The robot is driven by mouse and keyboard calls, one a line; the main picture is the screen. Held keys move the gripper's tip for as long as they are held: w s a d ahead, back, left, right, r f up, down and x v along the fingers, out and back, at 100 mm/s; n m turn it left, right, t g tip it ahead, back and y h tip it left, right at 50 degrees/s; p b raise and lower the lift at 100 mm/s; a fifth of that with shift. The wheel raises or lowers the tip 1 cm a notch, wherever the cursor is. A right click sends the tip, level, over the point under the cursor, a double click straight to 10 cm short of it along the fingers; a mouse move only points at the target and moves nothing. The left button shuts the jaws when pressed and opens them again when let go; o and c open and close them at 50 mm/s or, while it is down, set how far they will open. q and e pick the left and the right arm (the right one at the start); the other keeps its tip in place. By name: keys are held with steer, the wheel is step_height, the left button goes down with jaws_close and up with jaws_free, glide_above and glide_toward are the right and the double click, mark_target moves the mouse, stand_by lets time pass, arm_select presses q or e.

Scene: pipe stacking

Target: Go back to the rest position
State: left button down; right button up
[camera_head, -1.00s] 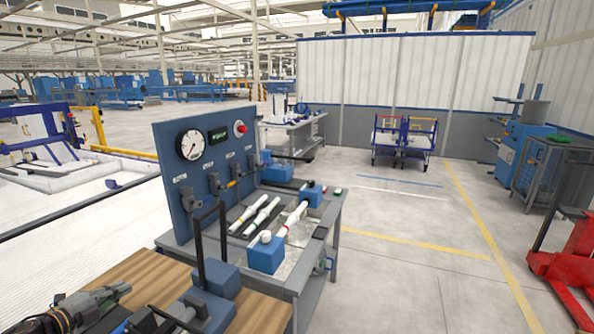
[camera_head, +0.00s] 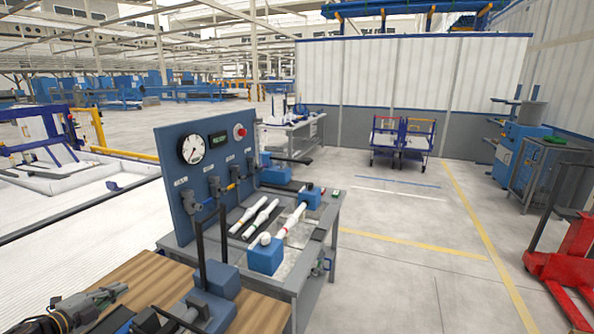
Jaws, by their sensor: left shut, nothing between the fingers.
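My left gripper (camera_head: 117,291) is at the lower left, shut and empty, above the wooden table top. It is clear of the pipes. Two white pipes (camera_head: 261,219) lie side by side on a dark rack on the grey bench. Another white pipe with red marks (camera_head: 292,222) lies between two blue blocks, the near block (camera_head: 266,256) and the far block (camera_head: 309,198). My right gripper is not in view.
A blue panel (camera_head: 172,165) with a gauge and valves stands on the grey bench (camera_head: 284,282). A blue fixture with black uprights (camera_head: 217,277) stands on the wooden table (camera_head: 140,274). Open floor lies to the right, with carts (camera_head: 402,145) and a red pallet jack (camera_head: 565,262) beyond.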

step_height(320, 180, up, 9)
steer(key=p, duration=0.9)
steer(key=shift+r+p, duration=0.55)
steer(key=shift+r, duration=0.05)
